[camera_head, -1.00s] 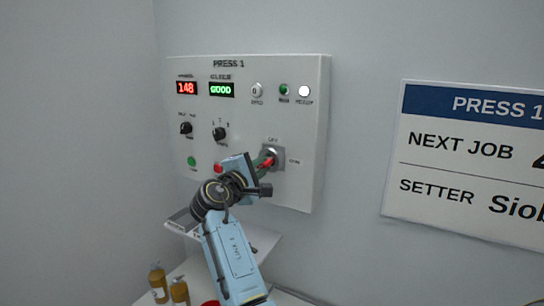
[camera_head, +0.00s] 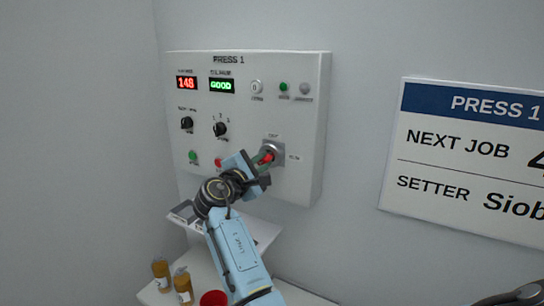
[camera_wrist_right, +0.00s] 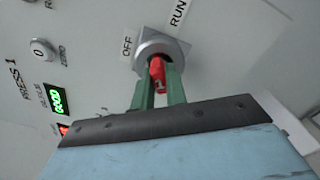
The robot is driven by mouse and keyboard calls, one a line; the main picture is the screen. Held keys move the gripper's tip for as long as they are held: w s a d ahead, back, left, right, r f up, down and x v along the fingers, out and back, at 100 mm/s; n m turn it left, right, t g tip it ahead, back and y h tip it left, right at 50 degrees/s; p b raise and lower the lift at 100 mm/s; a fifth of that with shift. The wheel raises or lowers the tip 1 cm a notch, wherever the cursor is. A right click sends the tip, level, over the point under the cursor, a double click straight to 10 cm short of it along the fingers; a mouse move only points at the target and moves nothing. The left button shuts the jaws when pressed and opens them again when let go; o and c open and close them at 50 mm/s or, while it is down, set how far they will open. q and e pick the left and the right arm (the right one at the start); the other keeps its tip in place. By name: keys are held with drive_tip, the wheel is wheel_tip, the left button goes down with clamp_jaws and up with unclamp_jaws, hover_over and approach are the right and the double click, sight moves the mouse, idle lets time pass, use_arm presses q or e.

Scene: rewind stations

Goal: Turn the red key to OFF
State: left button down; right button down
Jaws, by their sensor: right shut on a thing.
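The red key (camera_head: 267,157) sits in a grey key switch (camera_head: 277,150) at the lower right of the white PRESS 1 panel (camera_head: 310,110). A label stands above the switch and another to its right. In the right wrist view they read OFF and RUN beside the switch (camera_wrist_right: 162,46). My right gripper (camera_head: 263,158) is shut on the key, its green fingers on either side of the red grip (camera_wrist_right: 157,72). The fingers partly hide the key, so I cannot tell exactly which label it points to. My left gripper is not in view.
The panel has a red 148 display (camera_head: 186,83), a green GOOD display (camera_head: 222,86), black knobs (camera_head: 220,129), and a grey unlit lamp (camera_head: 305,88). Bottles (camera_head: 161,273) and a red round thing (camera_head: 213,298) stand below. A sign (camera_head: 470,155) hangs at the right.

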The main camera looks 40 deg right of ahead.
drive_tip(key=n, duration=0.6)
drive_tip(key=shift+f, duration=0.1)
drive_tip(key=shift+n, duration=0.3)
drive_tip(key=n, duration=0.6)
drive_tip(key=shift+s, duration=0.1)
drive_tip(key=c, duration=1.3)
unclamp_jaws()
drive_tip(key=shift+d, duration=0.1)
drive_tip(key=shift+c, duration=0.2)
drive_tip(key=b+v, duration=0.3)
drive_tip(key=v, duration=1)
drive_tip(key=shift+a+r, duration=0.25)
drive_tip(key=shift+r, duration=0.05)
